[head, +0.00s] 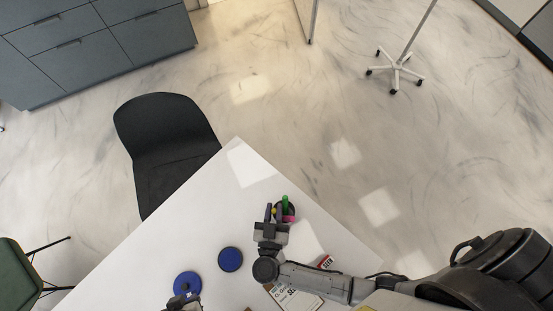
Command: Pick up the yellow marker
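A small yellow patch, which looks like the yellow marker (274,211), shows between the fingers of my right gripper (273,211). A green marker (285,203) and a pink marker (289,218) stick out just beside it, at a dark round holder (291,209) near the table's edge. The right fingers are a small gap apart around the yellow; whether they press on it I cannot tell. My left gripper (183,301) is at the bottom edge, partly cut off, by a blue disc (187,281). Its opening is unclear.
The white table (215,210) has its corner pointing up the picture. A second blue disc (230,259) lies left of my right gripper. A clipboard with papers (300,300) lies below my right forearm. A black chair (165,130) stands at the left edge.

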